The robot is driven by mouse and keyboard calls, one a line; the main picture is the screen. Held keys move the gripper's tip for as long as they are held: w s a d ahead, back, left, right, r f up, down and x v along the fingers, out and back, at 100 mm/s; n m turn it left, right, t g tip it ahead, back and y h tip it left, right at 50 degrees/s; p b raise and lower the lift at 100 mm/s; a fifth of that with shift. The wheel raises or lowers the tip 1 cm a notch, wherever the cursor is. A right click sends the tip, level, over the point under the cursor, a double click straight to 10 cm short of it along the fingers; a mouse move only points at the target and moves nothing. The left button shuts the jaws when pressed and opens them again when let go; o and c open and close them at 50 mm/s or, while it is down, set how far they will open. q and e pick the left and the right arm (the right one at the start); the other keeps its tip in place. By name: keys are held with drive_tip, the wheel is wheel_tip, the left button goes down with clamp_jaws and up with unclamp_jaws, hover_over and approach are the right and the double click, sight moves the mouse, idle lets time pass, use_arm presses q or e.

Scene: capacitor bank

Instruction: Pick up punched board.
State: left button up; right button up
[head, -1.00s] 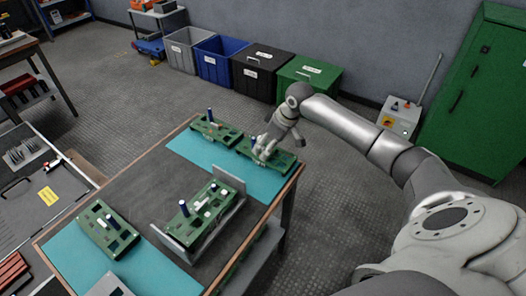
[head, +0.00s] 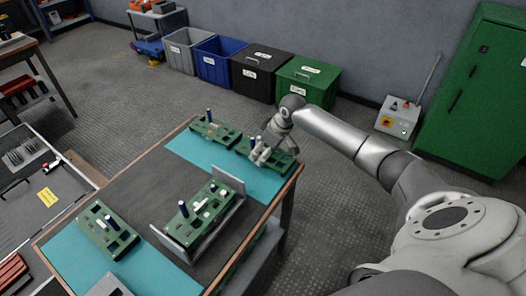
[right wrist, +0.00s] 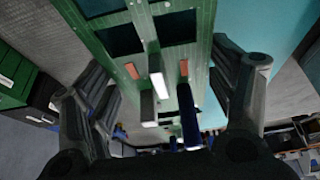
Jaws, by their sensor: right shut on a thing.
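Several green punched boards with rectangular holes and upright cylinders are on the table. One punched board (head: 282,160) is at the table's back right corner, on a teal mat (head: 262,182). My right gripper (head: 261,153) is at this board from above, shut on it. In the right wrist view the same board (right wrist: 130,42) runs up between my two dark fingers, with a white and a dark blue cylinder near the palm. Part of the board is hidden behind the gripper in the head view. My left gripper is not in view.
Another board (head: 216,134) lies just left on the same mat. One board (head: 204,212) sits in a grey holder (head: 236,186) mid-table, and another (head: 107,232) lies front left. Bins, including a green bin (head: 308,80), stand along the wall.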

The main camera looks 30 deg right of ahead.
drive_tip(key=shift+r, duration=0.1)
drive_tip(key=shift+w+r, duration=0.1)
drive_tip(key=shift+r, duration=0.5)
drive_tip(key=s+a+r, duration=0.3)
drive_tip(key=s+r, duration=0.8)
drive_tip(key=s, duration=0.2)
drive_tip(key=shift+s+a+r, duration=0.15)
drive_tip(key=shift+s+r, duration=0.15)
drive_tip(key=shift+s, duration=0.1)
